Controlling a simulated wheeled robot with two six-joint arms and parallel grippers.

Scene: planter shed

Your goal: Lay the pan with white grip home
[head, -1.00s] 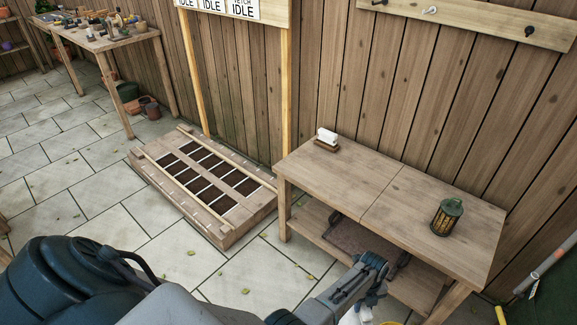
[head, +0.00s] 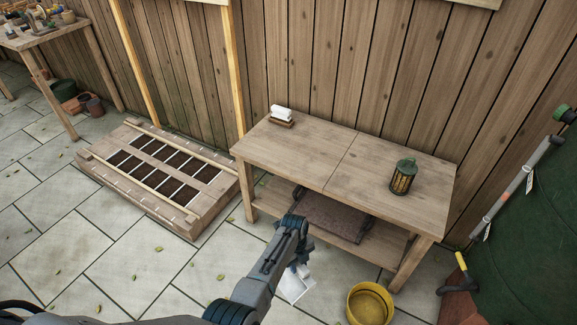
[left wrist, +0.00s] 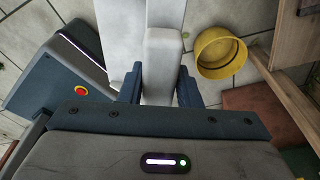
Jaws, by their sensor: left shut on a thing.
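My left gripper (head: 299,266) is in front of the bench, over the paving. In the left wrist view my left gripper (left wrist: 160,88) is shut on a pale white grip that runs between its two fingers. The pan with white grip (head: 296,286) shows in the head view as a whitish flat piece below the gripper, partly hidden by my arm. In the left wrist view its white grip (left wrist: 162,50) meets a wider pale grey part beyond. My right gripper is out of view.
A wooden bench (head: 315,158) carries a green lantern (head: 403,177) and a white-topped brush (head: 281,115). A dark tray (head: 331,215) lies on its lower shelf. A yellow bucket (head: 369,304) stands on the floor at right. A planter frame (head: 190,221) lies at left.

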